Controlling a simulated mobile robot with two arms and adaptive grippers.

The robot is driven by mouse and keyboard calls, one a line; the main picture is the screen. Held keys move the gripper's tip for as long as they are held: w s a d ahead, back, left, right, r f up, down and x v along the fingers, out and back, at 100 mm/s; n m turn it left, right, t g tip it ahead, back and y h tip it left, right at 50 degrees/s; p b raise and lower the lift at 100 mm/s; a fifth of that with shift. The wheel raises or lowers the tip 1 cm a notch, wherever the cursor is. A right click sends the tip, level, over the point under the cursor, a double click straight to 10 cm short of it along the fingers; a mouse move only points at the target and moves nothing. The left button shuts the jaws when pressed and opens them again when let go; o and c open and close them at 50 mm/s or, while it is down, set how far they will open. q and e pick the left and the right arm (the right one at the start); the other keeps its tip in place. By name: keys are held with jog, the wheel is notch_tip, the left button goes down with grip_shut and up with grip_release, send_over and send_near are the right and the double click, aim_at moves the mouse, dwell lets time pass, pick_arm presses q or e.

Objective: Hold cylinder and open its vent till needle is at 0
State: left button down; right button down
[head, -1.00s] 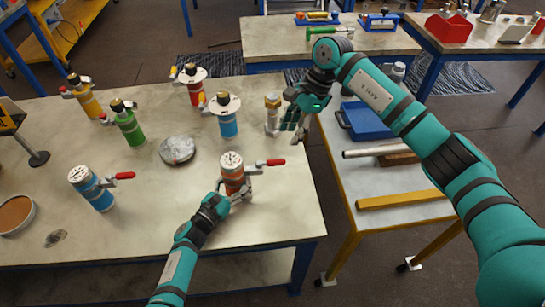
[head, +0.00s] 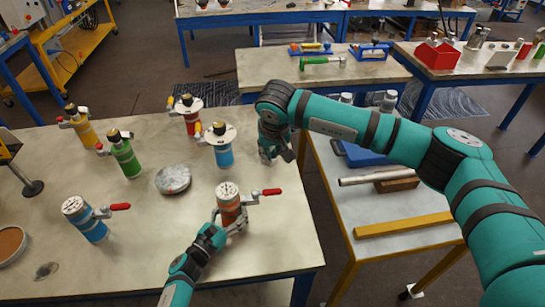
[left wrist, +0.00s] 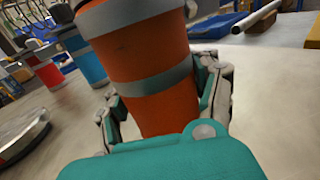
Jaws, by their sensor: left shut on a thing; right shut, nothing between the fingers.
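The orange cylinder (head: 230,208) stands upright near the table's front right, with a white dial on top and a red-handled vent lever (head: 268,192) pointing right. The needle is too small to read. My left gripper (head: 234,224) is shut around its lower body; in the left wrist view the fingers lie on both sides of the orange cylinder (left wrist: 150,75). My right gripper (head: 276,150) is shut and empty, above the table behind and to the right of the cylinder, apart from it. Its fingers are partly hidden by its own wrist.
A blue cylinder with a red lever (head: 84,220) stands at left. Several flanged vessels, including a green one (head: 125,157), stand farther back. A grey disc (head: 173,179) lies mid-table. A side table (head: 400,211) at right holds a pipe and a yellow bar.

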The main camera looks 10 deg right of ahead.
aim_at(267, 192)
notch_tip(267, 192, down, 8)
jog(key=s, duration=0.1)
jog(key=shift+s+f, duration=0.15)
